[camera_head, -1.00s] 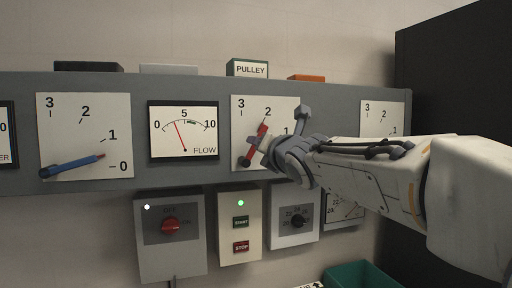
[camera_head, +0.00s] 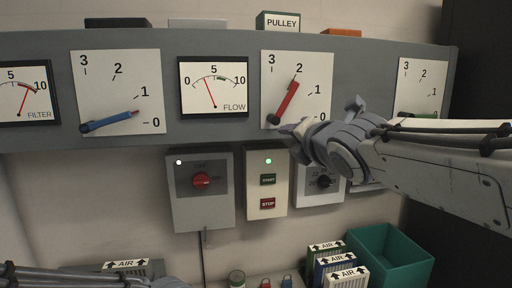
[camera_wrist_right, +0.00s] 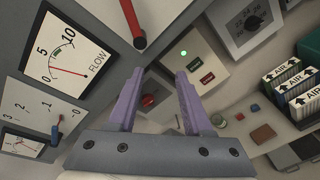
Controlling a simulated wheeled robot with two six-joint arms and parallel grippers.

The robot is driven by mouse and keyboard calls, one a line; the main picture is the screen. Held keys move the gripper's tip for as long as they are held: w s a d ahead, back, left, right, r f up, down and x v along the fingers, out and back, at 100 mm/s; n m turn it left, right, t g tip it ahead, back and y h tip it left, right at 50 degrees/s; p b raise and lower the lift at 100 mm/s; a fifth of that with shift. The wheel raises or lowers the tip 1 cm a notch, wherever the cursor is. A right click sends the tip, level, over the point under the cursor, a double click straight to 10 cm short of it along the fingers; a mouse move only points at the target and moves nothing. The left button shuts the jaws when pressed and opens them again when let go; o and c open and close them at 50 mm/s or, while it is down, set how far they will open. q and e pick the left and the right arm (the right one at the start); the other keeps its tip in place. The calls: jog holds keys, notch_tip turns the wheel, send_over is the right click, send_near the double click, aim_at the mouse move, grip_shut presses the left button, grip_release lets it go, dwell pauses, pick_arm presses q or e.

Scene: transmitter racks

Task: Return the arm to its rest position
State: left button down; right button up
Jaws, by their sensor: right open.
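My right gripper (camera_head: 320,120) is open and empty, just right of and below the red lever (camera_head: 287,101) in the head view. The lever is apart from the fingers and points near 2 on its white dial (camera_head: 317,66). In the right wrist view, the spread purple fingers (camera_wrist_right: 158,80) have nothing between them. The red lever (camera_wrist_right: 132,22) shows above them there. My left arm (camera_head: 85,277) lies low at the bottom left of the head view. Whether its jaws are open cannot be made out.
A blue lever (camera_head: 110,121), a FLOW meter (camera_head: 214,88) and a FILTER meter (camera_head: 27,95) sit on the grey panel. Switch boxes (camera_head: 200,215) hang below it. A green bin (camera_head: 395,250) and AIR filters (camera_head: 346,278) stand at lower right.

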jog(key=s+a+f+m+g, duration=0.2)
jog(key=s+f+m+g, duration=0.15)
jog(key=f, duration=0.45)
jog(key=s+a+f+m+g+b, duration=0.1)
jog(key=s+a+f+m+g, duration=0.1)
jog(key=s+f+m, duration=0.35)
jog(key=s+a+f+m+g, duration=0.2)
jog(key=s+f+g, duration=0.1)
jog(key=f, duration=0.7)
jog(key=s+f+m+g, duration=0.3)
jog(key=s+f, duration=0.3)
jog(key=s, duration=0.3)
jog(key=s+f+m+g+h+b, duration=0.1)
jog(key=s+f+m+g, duration=0.3)
jog(key=s, duration=0.5)
jog(key=f+m, duration=0.2)
jog(key=shift+s+m, duration=0.2)
jog(key=shift+m, duration=0.1)
